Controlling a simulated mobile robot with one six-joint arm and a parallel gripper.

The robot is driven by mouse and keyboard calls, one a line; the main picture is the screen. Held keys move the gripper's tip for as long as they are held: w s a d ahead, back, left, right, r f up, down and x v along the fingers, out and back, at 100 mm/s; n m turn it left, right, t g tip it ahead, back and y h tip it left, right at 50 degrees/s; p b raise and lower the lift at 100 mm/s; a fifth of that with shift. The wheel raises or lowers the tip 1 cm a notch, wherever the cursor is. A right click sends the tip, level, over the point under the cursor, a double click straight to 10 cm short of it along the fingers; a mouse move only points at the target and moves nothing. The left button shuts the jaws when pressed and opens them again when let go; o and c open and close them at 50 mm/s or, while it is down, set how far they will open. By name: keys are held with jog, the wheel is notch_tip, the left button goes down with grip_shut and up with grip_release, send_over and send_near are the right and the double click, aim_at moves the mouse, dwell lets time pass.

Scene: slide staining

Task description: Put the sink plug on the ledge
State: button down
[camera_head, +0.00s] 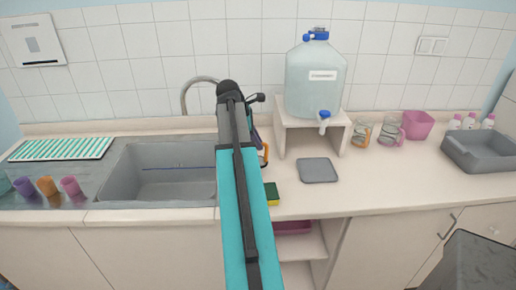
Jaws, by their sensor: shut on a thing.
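My arm reaches up over the counter beside the sink (165,196). Only a small part of my gripper (265,155) shows, dark with an orange edge, at the right of the arm's far end. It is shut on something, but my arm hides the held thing. I cannot make out the sink plug anywhere. The grey sink basin looks open, with a thin dark blue line across its back wall. A pale ledge (150,127) runs along the foot of the tiled wall behind the sink and counter.
A tap (185,92) arches behind the sink, left of my arm. A water jug (314,80) stands on a stand (338,137). A grey mat (318,170), a sponge (271,194), glass jugs (390,133) and a grey tray (480,150) lie to the right. Cups (47,186) stand left.

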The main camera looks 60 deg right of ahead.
jog(key=shift+d+f, duration=0.15)
jog(key=shift+d, duration=0.15)
jog(key=shift+f+p, duration=0.65)
jog(key=shift+f, duration=0.95)
jog(key=shift+f, duration=0.1)
jog(key=c, duration=1.8)
grip_release()
jog(key=shift+o, duration=0.2)
jog(key=b+v, duration=0.2)
jog(key=v, duration=1)
